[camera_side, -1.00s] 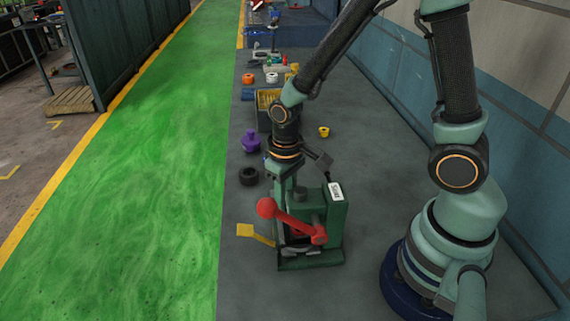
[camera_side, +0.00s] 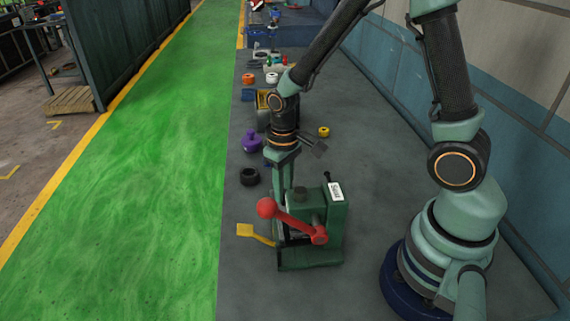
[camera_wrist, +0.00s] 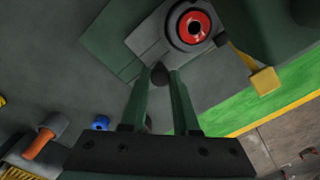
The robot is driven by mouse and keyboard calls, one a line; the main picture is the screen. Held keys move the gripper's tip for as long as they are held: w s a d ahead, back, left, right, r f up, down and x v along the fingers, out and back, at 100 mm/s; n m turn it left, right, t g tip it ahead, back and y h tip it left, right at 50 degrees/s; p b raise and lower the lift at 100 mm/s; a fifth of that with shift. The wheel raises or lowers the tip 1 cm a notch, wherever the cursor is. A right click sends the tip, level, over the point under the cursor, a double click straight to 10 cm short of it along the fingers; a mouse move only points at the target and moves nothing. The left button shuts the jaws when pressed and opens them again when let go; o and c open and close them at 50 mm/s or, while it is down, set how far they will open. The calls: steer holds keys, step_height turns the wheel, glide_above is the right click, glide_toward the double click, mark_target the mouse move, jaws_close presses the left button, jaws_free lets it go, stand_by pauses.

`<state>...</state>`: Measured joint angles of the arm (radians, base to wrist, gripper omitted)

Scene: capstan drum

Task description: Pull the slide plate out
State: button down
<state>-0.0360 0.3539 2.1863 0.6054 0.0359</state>
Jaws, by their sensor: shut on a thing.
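The green capstan machine (camera_side: 333,225) stands on the grey bench, with a red ball lever (camera_side: 290,221) on its front. In the wrist view, the grey slide plate (camera_wrist: 152,38) shows at the machine's base. A round part with a red ring (camera_wrist: 193,27) is above it. My gripper (camera_wrist: 160,76) is shut on a small dark knob (camera_wrist: 158,71) at the plate's near edge. In the side view my gripper is at the machine's far left side, and its fingertips and the knob are hidden by the machine.
A yellow-ended lever (camera_side: 256,234) sticks out left from the machine and also shows in the wrist view (camera_wrist: 264,80). A black ring (camera_side: 249,177), a purple part (camera_side: 252,141) and a small yellow part (camera_side: 324,132) lie behind.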

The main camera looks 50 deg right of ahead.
steer(key=w+d, duration=0.4)
steer(key=shift+w+r, duration=0.1)
steer(key=c, duration=0.7)
jaws_free()
steer(key=shift+o, duration=0.2)
step_height(320, 180, up, 12)
